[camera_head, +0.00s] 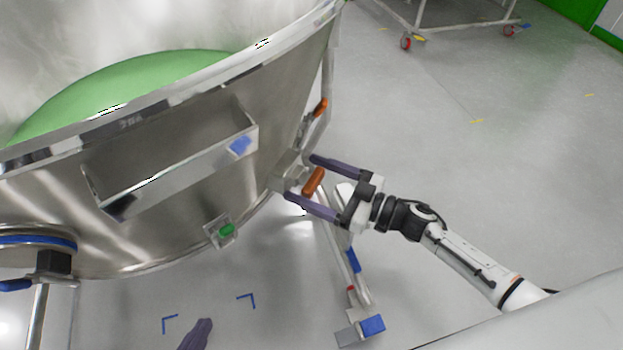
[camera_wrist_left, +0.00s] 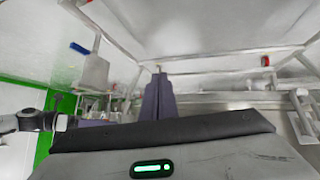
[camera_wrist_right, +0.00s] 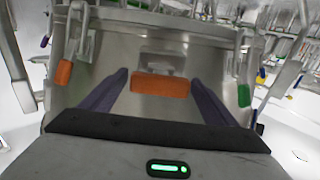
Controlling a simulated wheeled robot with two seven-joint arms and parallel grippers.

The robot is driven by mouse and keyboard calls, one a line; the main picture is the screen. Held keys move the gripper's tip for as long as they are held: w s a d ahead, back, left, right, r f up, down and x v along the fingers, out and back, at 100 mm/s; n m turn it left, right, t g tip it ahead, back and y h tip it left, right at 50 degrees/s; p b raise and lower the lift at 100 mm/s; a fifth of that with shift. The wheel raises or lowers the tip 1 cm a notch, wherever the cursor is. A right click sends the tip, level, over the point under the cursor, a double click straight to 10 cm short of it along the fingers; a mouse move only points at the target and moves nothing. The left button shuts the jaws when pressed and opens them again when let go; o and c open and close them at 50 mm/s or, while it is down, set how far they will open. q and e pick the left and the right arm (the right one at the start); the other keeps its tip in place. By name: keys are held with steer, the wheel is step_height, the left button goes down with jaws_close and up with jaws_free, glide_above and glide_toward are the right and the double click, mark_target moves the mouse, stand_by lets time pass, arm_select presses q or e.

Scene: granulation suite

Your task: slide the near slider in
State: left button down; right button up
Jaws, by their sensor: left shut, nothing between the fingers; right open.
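An orange slider handle (camera_head: 313,182) sits on a metal block (camera_head: 287,173) at the right side of the big steel vessel. My right gripper (camera_head: 300,177) is open around it, one finger on each side. In the right wrist view the same orange handle (camera_wrist_right: 160,85) lies between the fingers, with visible gaps at both sides. A second orange handle (camera_head: 320,107) is farther back along the vessel and shows at left in the right wrist view (camera_wrist_right: 63,73). My left gripper (camera_head: 198,335) is shut and empty over the floor; its fingers are together in the left wrist view (camera_wrist_left: 158,97).
The steel vessel (camera_head: 180,235) with green contents (camera_head: 120,95) fills the left. A metal trough (camera_head: 170,175) and a green-knobbed fitting (camera_head: 226,230) are on its wall. A leg with a blue-marked foot (camera_head: 371,325) stands below my right gripper.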

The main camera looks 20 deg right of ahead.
arm_select(q)
steer(key=shift+a+r+p, duration=0.1)
steer(key=shift+r+p, duration=0.2)
steer(key=shift+p, duration=0.55)
arm_select(e)
steer(key=v, duration=1)
